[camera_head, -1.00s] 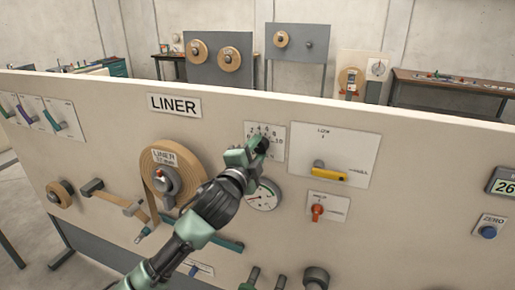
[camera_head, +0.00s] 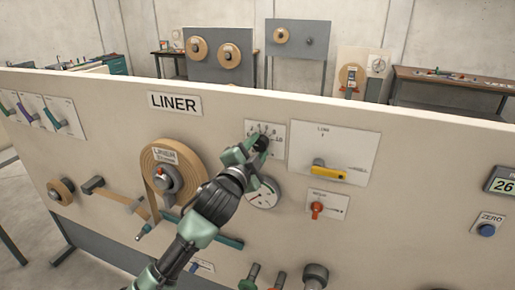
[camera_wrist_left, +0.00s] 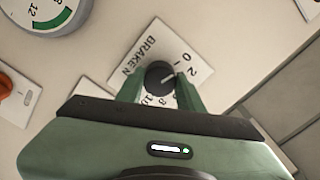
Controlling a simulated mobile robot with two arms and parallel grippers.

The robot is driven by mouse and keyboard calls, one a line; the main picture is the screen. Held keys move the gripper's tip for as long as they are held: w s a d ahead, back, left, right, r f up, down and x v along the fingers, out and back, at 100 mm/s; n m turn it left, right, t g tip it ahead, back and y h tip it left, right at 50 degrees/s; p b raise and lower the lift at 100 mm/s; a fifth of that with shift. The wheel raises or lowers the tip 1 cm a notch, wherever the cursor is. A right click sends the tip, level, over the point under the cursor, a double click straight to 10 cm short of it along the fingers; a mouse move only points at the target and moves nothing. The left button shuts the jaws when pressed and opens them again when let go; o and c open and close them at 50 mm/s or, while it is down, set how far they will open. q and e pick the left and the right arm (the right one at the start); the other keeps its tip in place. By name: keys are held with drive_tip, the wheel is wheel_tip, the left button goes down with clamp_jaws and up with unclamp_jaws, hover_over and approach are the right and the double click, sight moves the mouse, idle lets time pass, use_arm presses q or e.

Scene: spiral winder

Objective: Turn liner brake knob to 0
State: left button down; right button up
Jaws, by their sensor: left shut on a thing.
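The liner brake knob (camera_head: 262,143) is a small black round knob on a white numbered dial plate (camera_head: 279,140) on the front panel. In the left wrist view the knob (camera_wrist_left: 160,75) has a pale pointer line, slanting up toward the right finger. The plate there reads "BRAKE N", with 0 and 2 at the upper right and 8 and 10 below. My left gripper (camera_wrist_left: 161,88) is shut on the knob, one finger on each side. It also shows in the head view (camera_head: 252,148). The fingers hide part of the scale, so the exact reading is unclear. My right gripper is not in view.
A round gauge (camera_head: 262,194) sits just below the dial plate. A plate with a yellow handle (camera_head: 328,173) and a red knob (camera_head: 316,208) are to the right. The liner roll (camera_head: 160,168) is to the left, behind my arm's side.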

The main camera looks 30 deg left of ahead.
use_arm(q)
drive_tip(key=c, duration=0.9)
unclamp_jaws()
drive_tip(key=shift+f, duration=0.1)
drive_tip(key=b+v, duration=0.2)
drive_tip(key=v, duration=0.6)
drive_tip(key=shift+b, duration=0.35)
drive_tip(key=shift+a, duration=0.15)
